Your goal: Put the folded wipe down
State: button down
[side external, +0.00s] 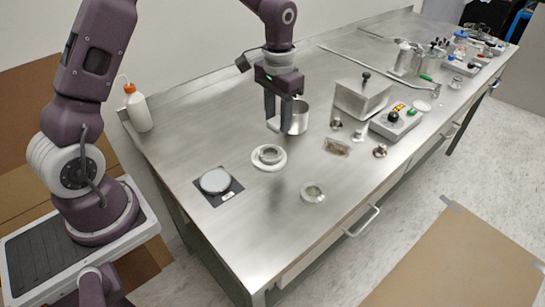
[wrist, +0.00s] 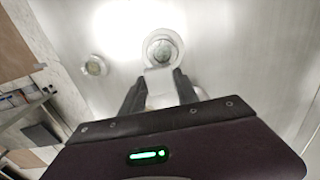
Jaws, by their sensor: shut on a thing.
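My gripper (side external: 278,122) is above the steel bench, near its middle, and is shut on the folded wipe. In the wrist view, the folded wipe (wrist: 158,79) is a small white piece between the fingertips (wrist: 157,76). In the side external view, the wipe is hard to make out against the fingers and the metal cup behind them. A metal ring fitting on a white round base (side external: 269,157) is on the bench below and in front of the gripper. It also shows just beyond the wipe in the wrist view (wrist: 163,48).
A metal cup (side external: 296,117) stands close by the gripper. A round disc on a dark mat (side external: 216,182) and a small round dish (side external: 313,192) lie nearer the front. A steel box (side external: 361,97) and a control box (side external: 397,122) are at the right. Bare bench (side external: 255,215) lies between disc and dish.

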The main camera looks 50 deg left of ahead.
jog(key=s+d, duration=0.6)
jog(key=d, duration=0.2)
send_over(273, 211)
notch_tip(273, 211, down, 10)
jog(key=shift+f, duration=0.1)
jog(key=c, duration=0.9)
grip_release()
